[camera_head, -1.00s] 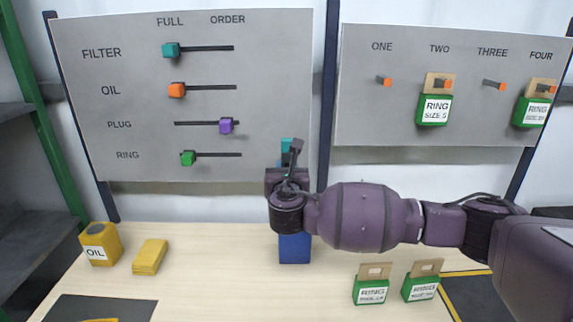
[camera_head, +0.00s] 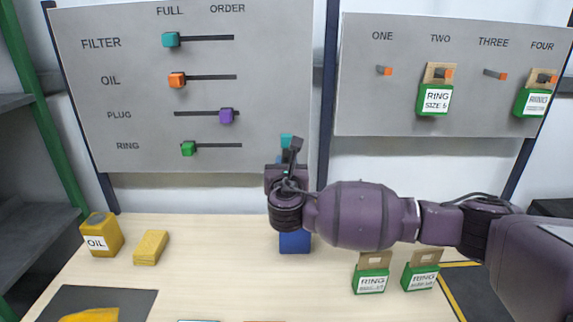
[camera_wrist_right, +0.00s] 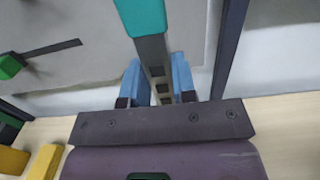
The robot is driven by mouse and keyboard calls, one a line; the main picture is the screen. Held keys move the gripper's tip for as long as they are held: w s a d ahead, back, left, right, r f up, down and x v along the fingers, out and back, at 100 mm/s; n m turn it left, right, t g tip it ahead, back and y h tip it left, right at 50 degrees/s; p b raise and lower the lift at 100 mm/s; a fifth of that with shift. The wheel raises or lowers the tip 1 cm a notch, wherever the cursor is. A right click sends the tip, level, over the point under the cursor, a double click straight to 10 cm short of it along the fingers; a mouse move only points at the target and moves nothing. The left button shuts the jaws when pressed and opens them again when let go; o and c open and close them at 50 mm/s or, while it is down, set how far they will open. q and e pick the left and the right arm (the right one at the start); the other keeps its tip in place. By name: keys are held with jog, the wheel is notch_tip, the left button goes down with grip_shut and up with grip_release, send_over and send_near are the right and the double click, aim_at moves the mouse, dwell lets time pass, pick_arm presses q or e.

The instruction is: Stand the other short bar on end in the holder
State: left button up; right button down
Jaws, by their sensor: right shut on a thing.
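My right gripper (camera_head: 283,161) is shut on an upright bar, high above the table near the middle of the head view. The bar's teal end (camera_head: 286,141) shows above the dark wrist parts. In the right wrist view, the grey bar (camera_wrist_right: 153,52) with dark square marks runs between the two blue fingers, its teal end (camera_wrist_right: 142,15) beyond them. A blue block (camera_head: 295,242) stands on the table below my wrist, its upper part hidden. I cannot tell for sure whether it is the holder, or whether the bar touches it. My left gripper is out of view.
A slider board (camera_head: 200,150) and a hook board (camera_head: 420,125) stand behind the table. An OIL can (camera_head: 101,236) and a yellow block (camera_head: 151,246) are at the left. Two green RING packs (camera_head: 371,282) (camera_head: 421,277) are at the right. The table's middle left is clear.

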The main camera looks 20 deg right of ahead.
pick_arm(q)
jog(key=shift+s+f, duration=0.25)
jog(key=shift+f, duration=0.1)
pick_arm(e)
jog(key=c, duration=0.8)
grip_release()
jog(key=f, duration=0.3)
jog(key=shift+s+f, duration=0.25)
jog(key=shift+c, duration=0.2)
jog(key=shift+s, duration=0.1)
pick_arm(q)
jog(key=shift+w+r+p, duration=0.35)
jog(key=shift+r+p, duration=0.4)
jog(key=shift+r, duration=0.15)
pick_arm(e)
jog(key=s+a+r, duration=0.3)
jog(key=s, duration=0.6)
jog(key=shift+s, duration=0.35)
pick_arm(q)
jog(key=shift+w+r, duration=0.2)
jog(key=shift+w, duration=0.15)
pick_arm(e)
jog(key=shift+s, duration=0.1)
